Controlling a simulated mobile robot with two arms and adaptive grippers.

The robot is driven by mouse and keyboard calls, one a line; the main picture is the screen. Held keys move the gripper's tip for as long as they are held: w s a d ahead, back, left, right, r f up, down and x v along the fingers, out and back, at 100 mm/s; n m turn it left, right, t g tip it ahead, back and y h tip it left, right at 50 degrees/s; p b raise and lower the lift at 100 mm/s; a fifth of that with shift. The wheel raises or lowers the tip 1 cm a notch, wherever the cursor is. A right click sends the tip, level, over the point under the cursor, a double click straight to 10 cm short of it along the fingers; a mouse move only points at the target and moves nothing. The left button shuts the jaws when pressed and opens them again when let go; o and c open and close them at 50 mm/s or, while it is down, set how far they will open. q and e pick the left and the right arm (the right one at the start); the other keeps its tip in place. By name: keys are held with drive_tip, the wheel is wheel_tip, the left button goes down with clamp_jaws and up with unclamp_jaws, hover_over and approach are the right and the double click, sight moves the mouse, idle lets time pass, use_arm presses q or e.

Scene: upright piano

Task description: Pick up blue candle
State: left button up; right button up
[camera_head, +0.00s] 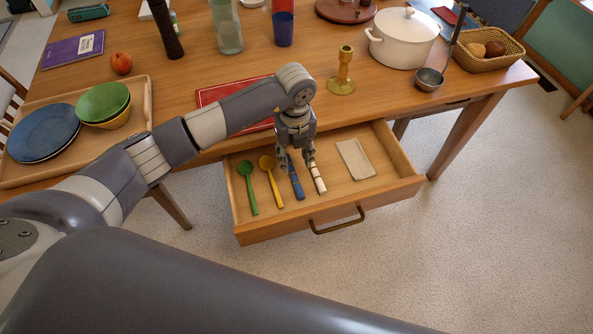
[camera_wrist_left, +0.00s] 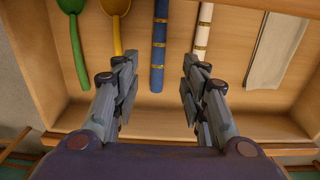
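The blue candle (camera_head: 297,186) lies in the open drawer, between a yellow spoon and a white candle (camera_head: 318,181). In the left wrist view the blue candle (camera_wrist_left: 159,45) has thin gold bands and points toward the gripper. My left gripper (camera_head: 296,163) points down over the drawer and hides the candle's far part in the head view. Its fingers (camera_wrist_left: 159,68) are spread wide in the wrist view, one on each side of the blue candle's line, and hold nothing. The right finger is close to the white candle's end. My right gripper is not in view.
The drawer (camera_head: 283,228) also holds a green spoon (camera_head: 247,185), the yellow spoon (camera_head: 270,180) and a folded cloth (camera_head: 355,159). A brass candlestick (camera_head: 343,72), a red book (camera_head: 222,92) and a white pot (camera_head: 402,38) are on the table above. The drawer's right side has free room.

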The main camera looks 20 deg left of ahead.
sight(294, 176)
use_arm(q)
wheel_tip(294, 176, down, 3)
drive_tip(key=shift+s+r, duration=0.1)
drive_tip(key=shift+f, duration=0.45)
wheel_tip(294, 176, down, 4)
drive_tip(key=shift+a+f, duration=0.1)
drive_tip(key=shift+f, duration=0.1)
clamp_jaws()
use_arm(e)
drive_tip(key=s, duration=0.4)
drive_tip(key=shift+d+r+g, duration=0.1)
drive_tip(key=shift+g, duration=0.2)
